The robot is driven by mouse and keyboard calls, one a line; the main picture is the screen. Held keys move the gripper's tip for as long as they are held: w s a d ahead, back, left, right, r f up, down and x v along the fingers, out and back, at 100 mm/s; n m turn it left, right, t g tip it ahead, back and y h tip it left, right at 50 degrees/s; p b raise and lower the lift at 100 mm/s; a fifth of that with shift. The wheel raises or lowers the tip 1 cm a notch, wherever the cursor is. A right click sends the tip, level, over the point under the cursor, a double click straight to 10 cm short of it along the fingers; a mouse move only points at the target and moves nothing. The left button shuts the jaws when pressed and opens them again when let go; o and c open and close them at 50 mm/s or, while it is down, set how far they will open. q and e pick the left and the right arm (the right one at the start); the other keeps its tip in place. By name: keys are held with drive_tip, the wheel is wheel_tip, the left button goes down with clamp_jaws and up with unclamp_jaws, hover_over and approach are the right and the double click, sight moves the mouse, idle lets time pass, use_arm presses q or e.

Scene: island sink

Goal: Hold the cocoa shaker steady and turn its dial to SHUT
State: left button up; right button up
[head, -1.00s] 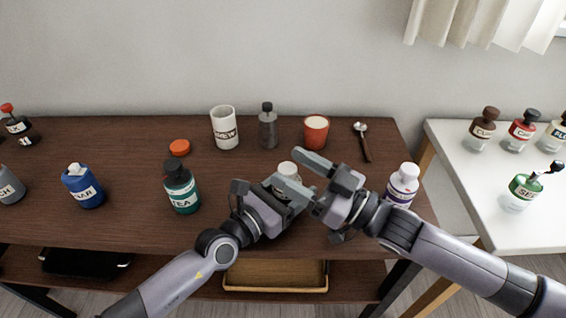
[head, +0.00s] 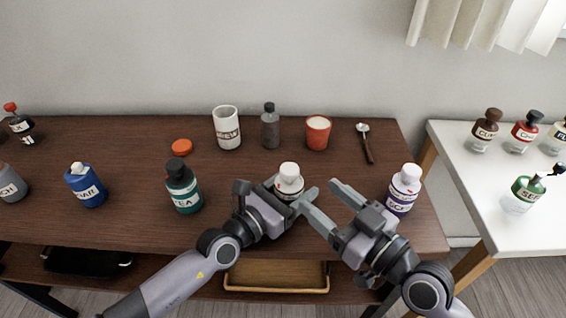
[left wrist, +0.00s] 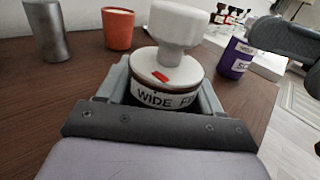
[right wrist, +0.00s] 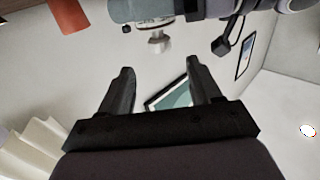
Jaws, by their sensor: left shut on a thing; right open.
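The cocoa shaker (head: 289,182) is a small jar with a white dial and knob on top, standing near the table's front. My left gripper (head: 291,190) is shut around its body. In the left wrist view the dial (left wrist: 172,66) carries a red mark, above the lettering "WIDE" and a partly hidden word starting "FI". The mark sits near the space between them. SHUT is not visible. My right gripper (head: 316,194) is open and empty, just right of the shaker, apart from the knob. In the right wrist view the white knob (right wrist: 159,42) shows beyond the open fingers.
A purple white-capped bottle (head: 403,190) stands right of my right gripper. A green TEA bottle (head: 184,188) stands to the left. Behind are a white mug (head: 226,128), grey bottle (head: 270,128), orange cup (head: 317,133) and spoon (head: 367,145). A white side table (head: 475,195) holds several jars.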

sight(283, 165)
drive_tip(key=x, duration=1.1)
drive_tip(key=shift+w+a, duration=0.25)
drive_tip(key=shift+a, duration=0.05)
drive_tip(key=c, duration=1)
